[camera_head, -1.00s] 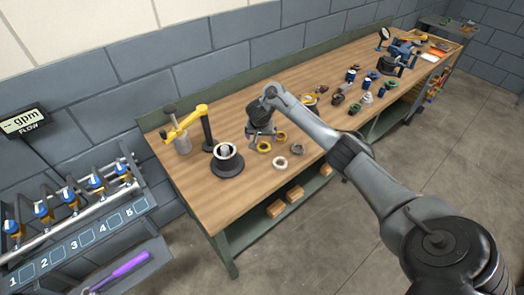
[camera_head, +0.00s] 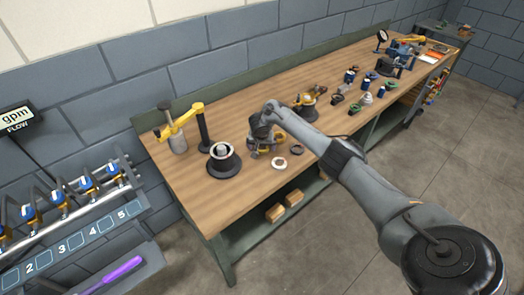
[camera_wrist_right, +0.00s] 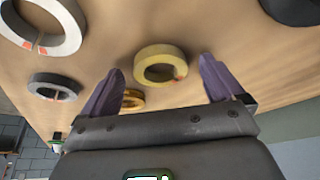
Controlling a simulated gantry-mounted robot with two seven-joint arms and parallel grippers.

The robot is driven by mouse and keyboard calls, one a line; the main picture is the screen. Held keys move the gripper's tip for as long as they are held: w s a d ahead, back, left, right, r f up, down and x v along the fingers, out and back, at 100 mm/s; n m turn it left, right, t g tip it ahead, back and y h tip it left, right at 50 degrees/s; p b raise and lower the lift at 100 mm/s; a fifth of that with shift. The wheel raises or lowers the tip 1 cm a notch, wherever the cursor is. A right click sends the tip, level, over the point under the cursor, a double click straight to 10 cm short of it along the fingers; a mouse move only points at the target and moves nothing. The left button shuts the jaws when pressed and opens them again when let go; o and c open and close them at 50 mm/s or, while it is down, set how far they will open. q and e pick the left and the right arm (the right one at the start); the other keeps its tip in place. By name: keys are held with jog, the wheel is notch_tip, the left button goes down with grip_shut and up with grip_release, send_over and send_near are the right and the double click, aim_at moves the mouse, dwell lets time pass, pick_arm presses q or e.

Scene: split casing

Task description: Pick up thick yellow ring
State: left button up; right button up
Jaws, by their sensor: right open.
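The thick yellow ring (camera_wrist_right: 154,50) lies flat on the wooden bench, in the middle of the right wrist view. A small mark shows on its rim. My right gripper (camera_wrist_right: 162,66) is open and empty, its two purple fingers apart to the left and right of the ring in the picture. I cannot tell whether the fingertips are down at the ring's height. In the head view my right gripper (camera_head: 261,146) is low over the bench and largely hides the yellow ring. My left gripper is in neither view.
A thinner orange-yellow ring (camera_wrist_right: 131,99) lies close by, near one finger. A white ring (camera_head: 279,162) and a dark grey ring (camera_head: 297,150) lie nearer the bench's front edge. A black round fixture (camera_head: 224,167) stands to the left. Bare wood lies between.

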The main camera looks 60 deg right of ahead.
jog(key=shift+c, duration=1.1)
jog(key=c, duration=1)
